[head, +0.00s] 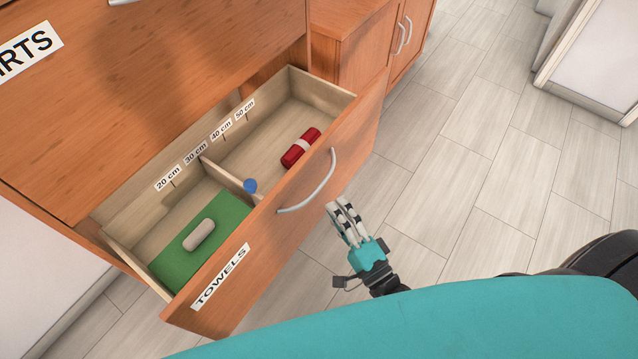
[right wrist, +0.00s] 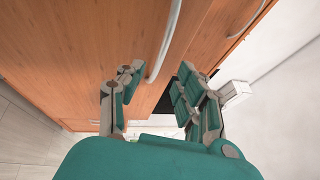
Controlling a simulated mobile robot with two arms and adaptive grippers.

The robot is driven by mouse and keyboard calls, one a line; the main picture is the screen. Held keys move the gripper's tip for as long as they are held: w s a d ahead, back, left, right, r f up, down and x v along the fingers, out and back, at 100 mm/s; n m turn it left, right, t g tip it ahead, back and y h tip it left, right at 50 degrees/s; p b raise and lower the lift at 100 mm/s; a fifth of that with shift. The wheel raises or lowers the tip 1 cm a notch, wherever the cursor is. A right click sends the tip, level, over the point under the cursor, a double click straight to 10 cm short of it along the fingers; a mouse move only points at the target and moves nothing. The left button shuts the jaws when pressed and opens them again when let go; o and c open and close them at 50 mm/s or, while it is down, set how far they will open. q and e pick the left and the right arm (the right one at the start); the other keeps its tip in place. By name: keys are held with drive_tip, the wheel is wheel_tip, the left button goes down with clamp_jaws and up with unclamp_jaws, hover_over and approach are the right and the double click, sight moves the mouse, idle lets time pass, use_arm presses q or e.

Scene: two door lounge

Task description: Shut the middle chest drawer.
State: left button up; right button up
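The chest drawer labelled TOWELS (head: 272,243) stands pulled out, below a shut drawer front whose label ends in "RTS". Its front has a curved metal handle (head: 312,190), and a similar handle shows in the right wrist view (right wrist: 166,42). Contact with the front cannot be told. My left gripper is out of view.
Inside the drawer are a red roll (head: 301,147), a blue item (head: 250,185) by the divider, and a grey roll (head: 199,235) on a green mat (head: 172,263). A wooden cabinet (head: 357,38) stands behind. The tiled floor (head: 470,150) to the right is clear.

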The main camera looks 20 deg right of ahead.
sight(319, 185)
drive_tip(key=x, duration=0.7)
drive_tip(key=shift+w, duration=0.25)
clamp_jaws()
